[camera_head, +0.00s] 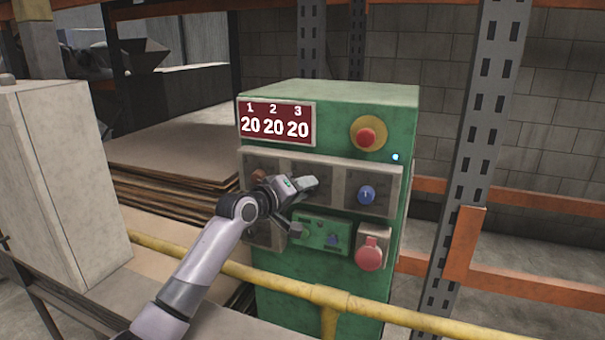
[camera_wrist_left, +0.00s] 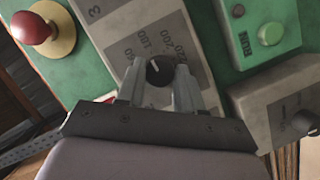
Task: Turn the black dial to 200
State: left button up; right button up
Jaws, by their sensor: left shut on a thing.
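The black dial (camera_wrist_left: 160,71) shows in the left wrist view on a grey panel (camera_wrist_left: 140,35), with a small white mark on its face. My left gripper (camera_head: 305,184) is at the front panel of the green machine (camera_head: 285,290) and covers the dial in the head view. Its two fingers are closed on opposite sides of the dial. The red display (camera_head: 276,122) reads 20 under each of 1, 2 and 3. My right gripper is not in view.
A green RUN button (camera_wrist_left: 271,34) sits nearby. A yellow rail (camera_head: 235,269) crosses in front of the machine. A grey cabinet (camera_head: 65,185) stands left.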

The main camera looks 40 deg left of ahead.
pick_arm(q)
jog(key=shift+d+r+m+g+y+p, duration=0.1)
jog(key=shift+m+g+y+p, duration=0.55)
jog(key=shift+m, duration=0.95)
jog(key=shift+d+r+m+g+y+p, duration=0.1)
jog(key=shift+m+g+y+p, duration=0.25)
jog(key=shift+m+y+p, duration=0.75)
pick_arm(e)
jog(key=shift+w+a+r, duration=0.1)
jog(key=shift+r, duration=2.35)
pick_arm(q)
jog(key=shift+m+h, duration=0.35)
jog(key=shift+m, duration=0.25)
jog(key=o, duration=1)
jog(key=shift+o, duration=0.2)
jog(key=v, duration=0.7)
jog(key=shift+b, duration=0.35)
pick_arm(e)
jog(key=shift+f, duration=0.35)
